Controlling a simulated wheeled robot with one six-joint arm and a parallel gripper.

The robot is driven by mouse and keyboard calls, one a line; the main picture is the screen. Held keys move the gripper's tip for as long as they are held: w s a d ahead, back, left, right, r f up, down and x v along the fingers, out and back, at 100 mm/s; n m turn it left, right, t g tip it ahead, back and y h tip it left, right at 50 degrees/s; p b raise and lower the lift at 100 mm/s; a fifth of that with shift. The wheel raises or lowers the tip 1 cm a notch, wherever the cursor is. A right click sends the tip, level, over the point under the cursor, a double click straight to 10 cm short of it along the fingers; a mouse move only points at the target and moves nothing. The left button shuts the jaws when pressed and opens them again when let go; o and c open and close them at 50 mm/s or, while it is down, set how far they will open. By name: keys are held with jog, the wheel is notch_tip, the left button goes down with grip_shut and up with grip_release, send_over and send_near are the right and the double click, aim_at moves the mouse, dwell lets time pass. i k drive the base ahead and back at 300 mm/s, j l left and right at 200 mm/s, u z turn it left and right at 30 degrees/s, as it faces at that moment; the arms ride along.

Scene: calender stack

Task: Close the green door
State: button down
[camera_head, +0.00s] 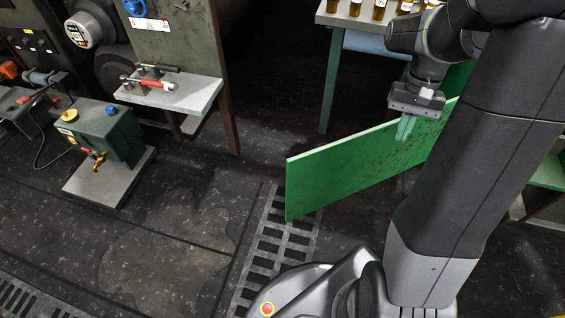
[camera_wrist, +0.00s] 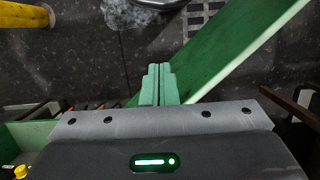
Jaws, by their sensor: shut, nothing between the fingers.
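The green door (camera_head: 345,168) stands upright and swung out, reaching from behind my arm on the right toward the middle of the head view. In the wrist view the door (camera_wrist: 235,52) runs diagonally from the top right down to the fingertips. My gripper (camera_head: 405,128) points down beside the door's upper edge, close to its right part in the head view. The fingers (camera_wrist: 160,72) are shut together with nothing between them. I cannot tell whether they touch the door. The door's hinge side is hidden behind my arm.
A table with brown bottles (camera_head: 378,10) stands at the back. A small shelf with a red-handled tool (camera_head: 160,84) and a green box with a brass tap (camera_head: 100,135) are on the left. The dark floor (camera_head: 190,210) between them and the door is clear, with a grating (camera_head: 275,240).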

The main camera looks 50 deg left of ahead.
aim_at(316, 178)
jog(key=j+u, duration=0.1)
jog(key=u, duration=1.3)
